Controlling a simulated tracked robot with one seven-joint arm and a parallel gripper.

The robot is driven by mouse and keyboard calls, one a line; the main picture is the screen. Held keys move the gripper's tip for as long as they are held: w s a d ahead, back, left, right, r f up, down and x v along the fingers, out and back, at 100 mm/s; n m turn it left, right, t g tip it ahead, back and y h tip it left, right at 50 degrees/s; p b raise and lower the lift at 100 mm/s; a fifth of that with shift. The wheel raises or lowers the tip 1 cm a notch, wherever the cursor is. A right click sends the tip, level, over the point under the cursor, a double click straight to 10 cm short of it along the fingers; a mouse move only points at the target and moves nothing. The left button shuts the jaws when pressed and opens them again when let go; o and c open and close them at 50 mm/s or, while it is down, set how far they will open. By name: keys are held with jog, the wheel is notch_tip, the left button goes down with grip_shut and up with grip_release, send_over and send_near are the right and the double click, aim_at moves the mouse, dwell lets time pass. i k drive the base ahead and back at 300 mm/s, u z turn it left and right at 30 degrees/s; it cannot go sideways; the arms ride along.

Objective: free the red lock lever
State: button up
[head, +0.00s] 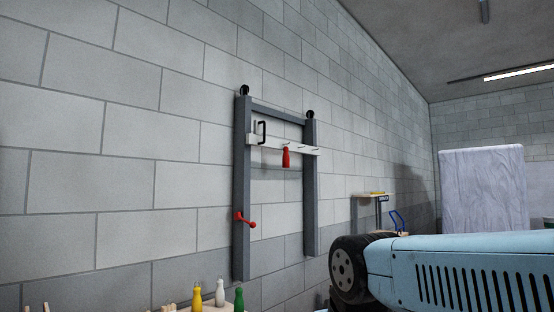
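The red lock lever (245,220) sits on the left post of a dark grey frame (242,180) fixed to the block wall. Its round knob points to the right. A white batten (272,145) crosses between the posts higher up, with a black handle (262,132) at its left and small pegs. A red bottle-shaped thing (286,157) hangs from the batten. My gripper is not in view.
Yellow (197,297), white (220,294) and green (239,300) bottle shapes stand at the bottom edge. A small bench (374,196) stands by the wall farther back. A large pale panel (483,195) stands at the right.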

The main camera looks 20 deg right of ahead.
aim_at(237, 216)
jog(key=u, duration=1.15)
jog(key=i, duration=0.1)
jog(key=z, duration=2.8)
jog(key=i, duration=2.65)
jog(key=u, duration=1.8)
